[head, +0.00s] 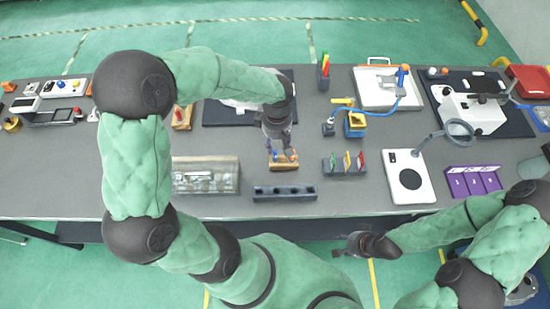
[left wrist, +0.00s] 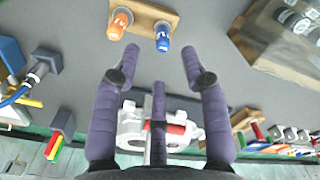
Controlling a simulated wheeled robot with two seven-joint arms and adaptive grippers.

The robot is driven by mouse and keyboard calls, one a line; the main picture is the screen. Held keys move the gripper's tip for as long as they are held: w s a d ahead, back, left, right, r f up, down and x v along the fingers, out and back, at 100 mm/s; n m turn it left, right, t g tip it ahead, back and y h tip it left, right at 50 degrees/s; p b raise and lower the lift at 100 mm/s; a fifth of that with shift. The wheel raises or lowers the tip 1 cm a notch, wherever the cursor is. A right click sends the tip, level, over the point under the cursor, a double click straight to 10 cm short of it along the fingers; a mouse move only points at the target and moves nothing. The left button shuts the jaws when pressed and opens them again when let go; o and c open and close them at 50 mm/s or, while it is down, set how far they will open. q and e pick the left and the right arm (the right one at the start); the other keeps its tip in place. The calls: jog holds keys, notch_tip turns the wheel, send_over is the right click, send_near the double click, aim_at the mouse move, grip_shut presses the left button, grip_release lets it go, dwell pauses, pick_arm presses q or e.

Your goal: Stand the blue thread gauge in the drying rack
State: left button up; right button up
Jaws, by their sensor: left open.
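The blue thread gauge (left wrist: 162,38) stands in a wooden block (left wrist: 148,12) beside an orange gauge (left wrist: 119,24). In the head view the wooden block (head: 283,166) lies mid-table, partly hidden by my left gripper (head: 278,137) above it. In the left wrist view my left gripper (left wrist: 160,66) is open and empty, its fingertips apart and pointing toward the blue gauge. A dark grey rack with a row of openings (head: 285,193), which looks like the drying rack, lies in front of the block near the table's front edge. My right gripper (head: 345,249) is off the table's front; its jaws are unclear.
A clear-lidded box (head: 205,176) stands left of the dark rack. A holder with coloured pieces (head: 345,165) and a white device with a ring lamp (head: 409,178) stand to the right. Bare table (head: 325,200) shows just right of the rack.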

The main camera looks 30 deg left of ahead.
aim_at(275, 152)
pick_arm(q)
jog(key=shift+a+f+b, duration=0.15)
jog(key=shift+f+b, duration=0.2)
jog(key=shift+f, duration=1.55)
jog(key=shift+a+f+b, duration=0.15)
jog(key=shift+f+b, duration=0.15)
jog(key=shift+f, duration=1.6)
grip_shut()
